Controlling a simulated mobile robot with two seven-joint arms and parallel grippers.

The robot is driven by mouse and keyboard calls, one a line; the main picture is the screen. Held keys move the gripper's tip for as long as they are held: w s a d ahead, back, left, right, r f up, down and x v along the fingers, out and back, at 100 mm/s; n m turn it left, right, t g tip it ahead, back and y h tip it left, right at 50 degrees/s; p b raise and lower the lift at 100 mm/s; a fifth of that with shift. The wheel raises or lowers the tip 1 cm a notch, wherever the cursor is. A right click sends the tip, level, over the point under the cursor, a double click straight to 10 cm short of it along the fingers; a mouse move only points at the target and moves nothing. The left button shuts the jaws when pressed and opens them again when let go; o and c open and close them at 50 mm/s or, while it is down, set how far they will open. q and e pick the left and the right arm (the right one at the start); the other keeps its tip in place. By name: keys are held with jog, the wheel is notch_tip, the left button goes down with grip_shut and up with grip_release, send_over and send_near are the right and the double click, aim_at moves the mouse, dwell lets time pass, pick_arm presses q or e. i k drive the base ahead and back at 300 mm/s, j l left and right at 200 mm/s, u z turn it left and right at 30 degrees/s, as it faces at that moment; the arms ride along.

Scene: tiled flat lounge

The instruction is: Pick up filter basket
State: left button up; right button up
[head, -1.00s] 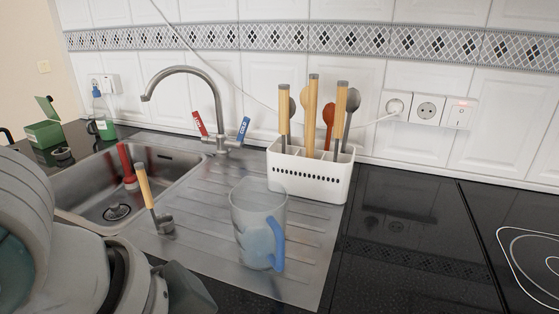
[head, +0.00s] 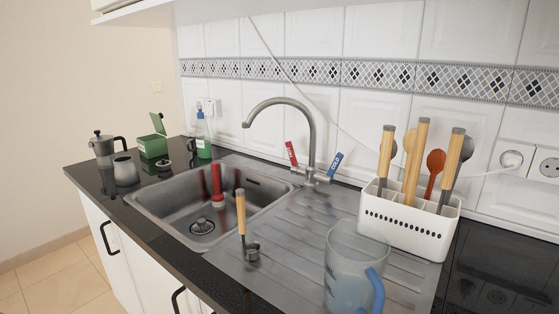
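A small, round, dark metal piece (head: 164,164) that looks like the filter basket sits on the black counter left of the sink, in the head view. It is too small to make out in detail. Just left of it stands an open grey metal pot base (head: 125,171). A moka pot top with a dark handle (head: 103,148) stands behind that base near the counter's left end. Neither of my grippers is in view.
A green box with its lid up (head: 153,146) and a green spray bottle (head: 202,140) stand behind the small piece. The sink (head: 165,208) holds a red-handled plunger (head: 217,185). A wooden-handled tool (head: 241,215), a blue-handled jug (head: 345,265) and a white utensil holder (head: 400,228) stand to the right.

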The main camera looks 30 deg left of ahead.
aim_at(163, 165)
jog(key=u, duration=1.8)
